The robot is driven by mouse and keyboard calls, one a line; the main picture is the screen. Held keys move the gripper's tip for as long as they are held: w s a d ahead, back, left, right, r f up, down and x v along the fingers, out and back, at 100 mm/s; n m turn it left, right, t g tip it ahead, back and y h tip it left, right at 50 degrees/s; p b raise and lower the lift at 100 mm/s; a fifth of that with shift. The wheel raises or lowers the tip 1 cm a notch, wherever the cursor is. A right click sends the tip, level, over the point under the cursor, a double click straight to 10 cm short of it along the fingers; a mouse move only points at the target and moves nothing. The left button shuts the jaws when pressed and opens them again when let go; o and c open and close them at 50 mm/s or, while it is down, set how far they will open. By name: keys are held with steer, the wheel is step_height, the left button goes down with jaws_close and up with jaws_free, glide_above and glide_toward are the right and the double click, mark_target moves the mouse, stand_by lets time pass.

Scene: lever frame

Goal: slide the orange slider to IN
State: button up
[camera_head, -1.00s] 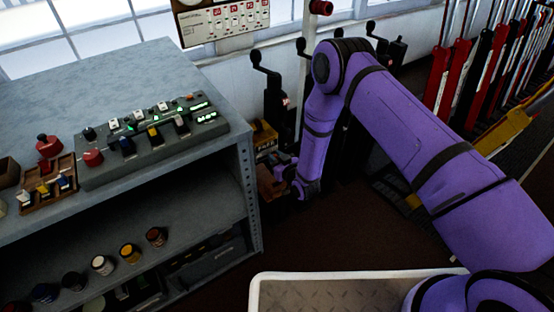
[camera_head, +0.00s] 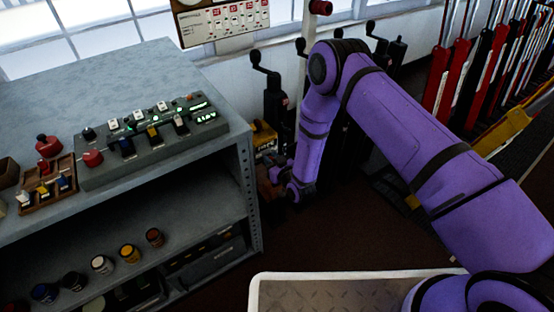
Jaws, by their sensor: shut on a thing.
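My arm reaches down between the grey bench and the lever stands by the wall. My gripper (camera_head: 277,177) is at its lower end, small and dark, beside the bench's right post. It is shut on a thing. A dull orange-brown part (camera_head: 266,189) shows right at the jaws and looks like the orange slider. Its outline, its track and any IN mark are too dark and small to make out. The wrist hides part of that spot.
The grey bench (camera_head: 75,80) stands close on the left, with a control box (camera_head: 150,145) on it. A yellow box (camera_head: 264,137) sits behind the gripper. Black crank stands (camera_head: 272,95) line the wall. A pale tray (camera_head: 345,290) is in front; dark floor lies between.

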steer(key=shift+s+a+r, duration=0.1)
steer(key=shift+s+a, duration=0.25)
steer(key=shift+a, duration=0.3)
steer(key=shift+s+a+r, duration=0.1)
steer(key=shift+s+a, duration=0.2)
steer(key=shift+a, duration=0.35)
steer(key=o, duration=0.6)
steer(key=shift+c, duration=0.2)
steer(key=shift+w+d, duration=0.25)
steer(key=shift+d, duration=0.05)
glide_toward(261, 158)
steer(key=shift+w+a+f, duration=0.15)
steer(key=shift+w+f, duration=0.05)
steer(key=shift+w, duration=0.2)
steer(key=shift+w+a+f, duration=0.1)
steer(key=shift+w+f, duration=0.05)
steer(key=shift+w, duration=0.25)
